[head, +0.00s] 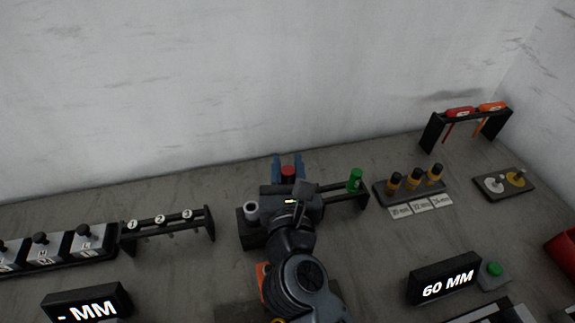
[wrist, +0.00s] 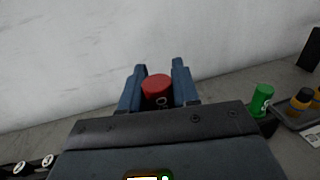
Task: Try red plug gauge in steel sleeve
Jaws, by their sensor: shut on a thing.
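The red plug gauge (head: 288,172) is between the two blue fingers of my gripper (head: 288,159). In the wrist view, the red gauge's round top (wrist: 157,88) shows between the fingers (wrist: 159,70), which are shut on it. Its lower part is hidden behind my gripper body. A small pale metal cylinder (head: 251,207), which looks like the steel sleeve, stands on a dark block (head: 250,231) left of my wrist in the head view. The gauge is apart from it, farther back and to the right. The sleeve is not visible in the wrist view.
A green plug gauge (head: 355,179) stands on a dark rack (head: 360,199) close right of my gripper. A rack with numbered knobs (head: 168,225) is at left. Yellow-and-black pieces (head: 414,179) stand in a tray farther right. A display (head: 445,279) reads 60 MM. The wall is behind.

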